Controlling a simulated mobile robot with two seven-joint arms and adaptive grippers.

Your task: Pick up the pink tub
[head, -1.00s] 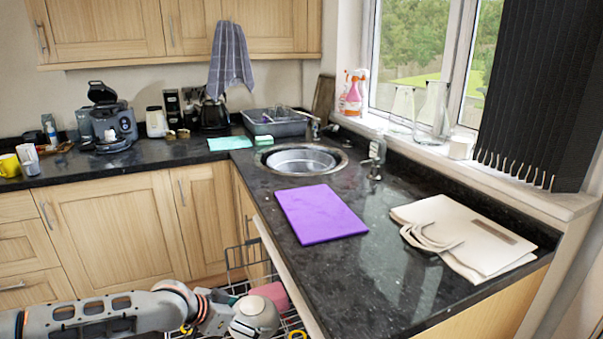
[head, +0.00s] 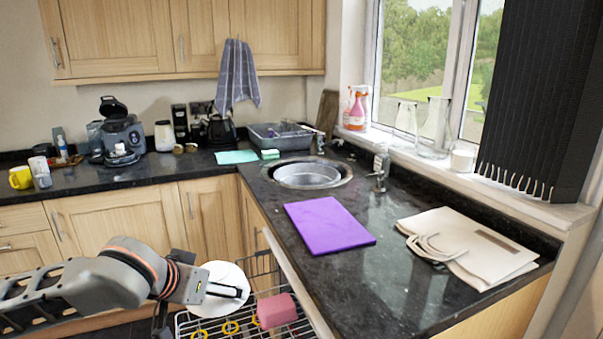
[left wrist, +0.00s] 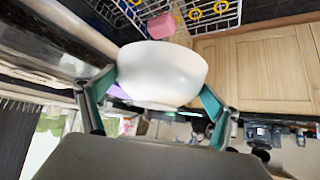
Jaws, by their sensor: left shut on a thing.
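The pink tub (head: 277,310) sits in the wire dishwasher rack below the counter edge. It also shows in the left wrist view (left wrist: 161,26), beyond the bowl. My left gripper (head: 238,292) is shut on a white bowl (head: 213,302), held above the rack to the left of the pink tub and apart from it. In the left wrist view the bowl (left wrist: 162,70) sits between the two teal fingers and hides part of the scene behind it. My right gripper is not in view.
The wire rack (head: 262,270) also holds several yellow rings. The counter edge runs close to the tub's right. A purple board (head: 328,224) and a cream bag (head: 468,246) lie on the dark counter, with bare counter (head: 375,290) in front.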

